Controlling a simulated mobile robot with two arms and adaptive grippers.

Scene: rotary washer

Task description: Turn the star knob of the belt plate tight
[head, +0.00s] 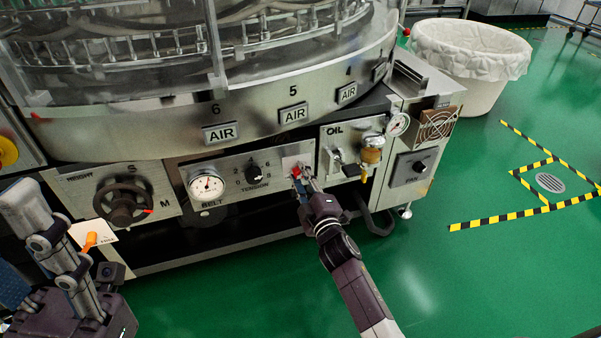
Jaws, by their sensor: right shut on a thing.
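The belt plate (228,188) is a grey panel on the machine front, with a round gauge (206,185) and a black tension dial (253,173). At its right end, my right gripper (301,177) is shut on a small red knob (296,171) in front of a pale square. The red knob appears to be the star knob; the fingers hide most of it, so its shape and turn cannot be read. My left arm stands at the lower left, and its gripper does not show.
The handwheel (124,203) is left of the belt plate. The oil panel (336,150), with an amber-coloured cup (372,150), is close to the right of my right gripper. A white lined bin (470,75) stands at the back right. Green floor is clear at right.

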